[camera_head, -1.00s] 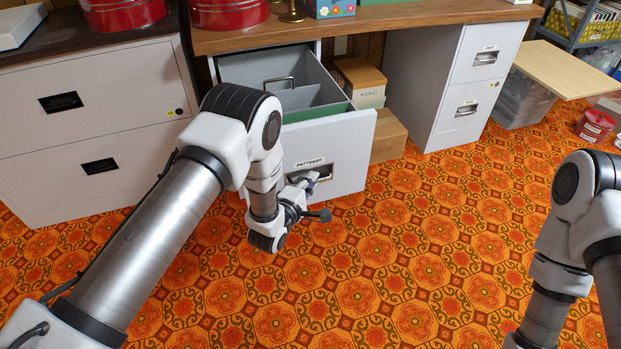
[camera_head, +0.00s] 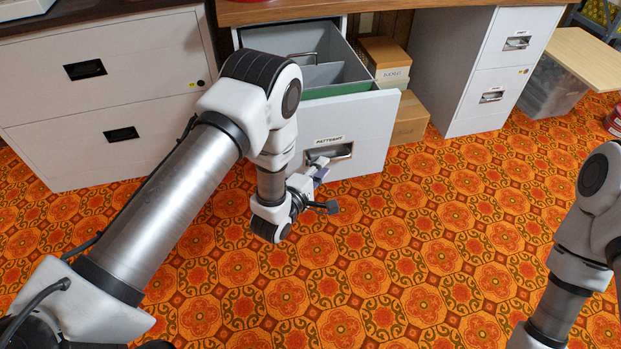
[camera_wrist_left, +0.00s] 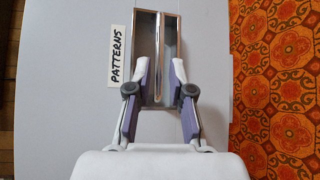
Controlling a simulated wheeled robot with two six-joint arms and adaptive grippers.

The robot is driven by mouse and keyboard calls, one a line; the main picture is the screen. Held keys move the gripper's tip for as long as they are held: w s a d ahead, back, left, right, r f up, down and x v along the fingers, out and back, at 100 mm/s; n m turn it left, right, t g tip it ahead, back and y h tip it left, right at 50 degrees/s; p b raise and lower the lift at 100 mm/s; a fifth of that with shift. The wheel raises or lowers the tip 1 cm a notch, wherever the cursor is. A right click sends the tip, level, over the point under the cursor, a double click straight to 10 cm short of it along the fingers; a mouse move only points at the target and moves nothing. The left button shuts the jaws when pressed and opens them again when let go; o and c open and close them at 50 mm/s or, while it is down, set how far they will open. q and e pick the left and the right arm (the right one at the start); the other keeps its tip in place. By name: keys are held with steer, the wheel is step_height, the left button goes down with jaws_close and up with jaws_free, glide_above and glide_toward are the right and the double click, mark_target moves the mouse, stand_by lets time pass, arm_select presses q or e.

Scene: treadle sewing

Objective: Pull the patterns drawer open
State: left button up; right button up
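The patterns drawer (camera_head: 360,129) is white and stands well out of its cabinet under the wooden desktop, its inside in view. Its front carries a "PATTERNS" label (camera_wrist_left: 118,55) and a metal handle (camera_wrist_left: 163,35). My left gripper (camera_wrist_left: 161,64) is in front of the drawer, also seen in the head view (camera_head: 320,167). Its purple-padded fingers are spread apart at the near end of the handle in the wrist view, one on each side. I cannot tell whether they touch it. My right arm shows at the right edge; its gripper is out of view.
A closed white cabinet (camera_head: 115,98) stands at left, and another drawer cabinet (camera_head: 492,75) at right. Boxes (camera_head: 408,118) sit beside the open drawer. A board (camera_head: 592,55) lies over a clear bin (camera_head: 550,88). The orange patterned floor in front is clear.

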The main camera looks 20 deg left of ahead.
arm_select(q)
steer(key=v, duration=0.7)
steer(key=shift+s, duration=0.2)
steer(key=s+a+f+m+g+y, duration=0.1)
steer(key=s+a+f+m+g, duration=0.2)
steer(key=s+f+g, duration=0.4)
steer(key=s+a+f+m+g+y, duration=0.2)
steer(key=s+f+m, duration=0.25)
steer(key=s, duration=0.35)
steer(key=s+f+m+g, duration=0.3)
steer(key=s+m+g, duration=0.5)
steer(key=s, duration=0.5)
step_height(320, 180, up, 25)
steer(key=m+t+p, duration=0.1)
steer(key=p, duration=2.4)
steer(key=shift+a, duration=0.45)
